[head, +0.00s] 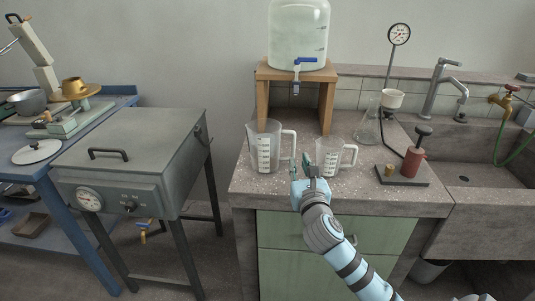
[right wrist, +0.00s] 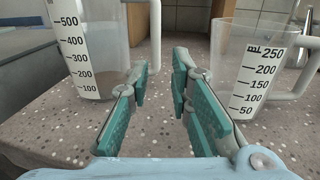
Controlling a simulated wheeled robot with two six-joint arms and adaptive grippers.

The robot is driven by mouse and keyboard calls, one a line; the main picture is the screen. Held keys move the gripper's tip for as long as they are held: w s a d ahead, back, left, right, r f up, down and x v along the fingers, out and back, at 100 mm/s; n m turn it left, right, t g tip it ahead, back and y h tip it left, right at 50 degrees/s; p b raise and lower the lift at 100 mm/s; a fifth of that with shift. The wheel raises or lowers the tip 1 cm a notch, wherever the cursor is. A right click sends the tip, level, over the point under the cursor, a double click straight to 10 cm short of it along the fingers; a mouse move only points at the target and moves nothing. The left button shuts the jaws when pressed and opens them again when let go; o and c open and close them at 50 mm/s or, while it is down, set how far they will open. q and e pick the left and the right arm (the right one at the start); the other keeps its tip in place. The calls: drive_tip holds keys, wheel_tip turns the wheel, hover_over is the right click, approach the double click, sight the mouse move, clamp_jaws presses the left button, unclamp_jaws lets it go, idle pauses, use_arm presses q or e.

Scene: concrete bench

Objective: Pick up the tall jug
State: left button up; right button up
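The tall jug (head: 265,146) is a clear measuring jug with a white handle and a printed scale, standing upright on the bench at left. It also shows at the left of the right wrist view (right wrist: 92,45). A shorter jug (head: 330,157) with a scale to 250 stands to its right, also in the right wrist view (right wrist: 247,70). My right gripper (head: 305,160) is between the two jugs, low over the bench. In the right wrist view its teal finger pads (right wrist: 160,75) are apart with nothing between them. My left gripper is not in view.
A wooden stand (head: 264,98) holding a large water container (head: 298,35) is behind the jugs. A red cylinder on a dark base (head: 402,175), a glass flask (head: 368,125) and the sink (head: 480,170) are to the right. A grey metal oven (head: 130,150) stands left, beyond a gap.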

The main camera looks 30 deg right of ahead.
sight(293, 152)
drive_tip(key=b+x, duration=0.1)
drive_tip(key=x, duration=0.3)
drive_tip(key=shift+w+b, duration=0.2)
drive_tip(key=shift+b, duration=0.15)
drive_tip(key=shift+b+x, duration=0.4)
drive_tip(key=shift+x, duration=0.7)
drive_tip(key=shift+w+r, duration=0.1)
drive_tip(key=shift+w, duration=0.1)
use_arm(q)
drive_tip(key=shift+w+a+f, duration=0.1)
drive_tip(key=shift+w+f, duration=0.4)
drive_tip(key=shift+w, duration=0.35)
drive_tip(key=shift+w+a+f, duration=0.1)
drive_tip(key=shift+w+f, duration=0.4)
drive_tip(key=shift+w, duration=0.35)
use_arm(e)
drive_tip(key=shift+s+a, duration=0.1)
clamp_jaws()
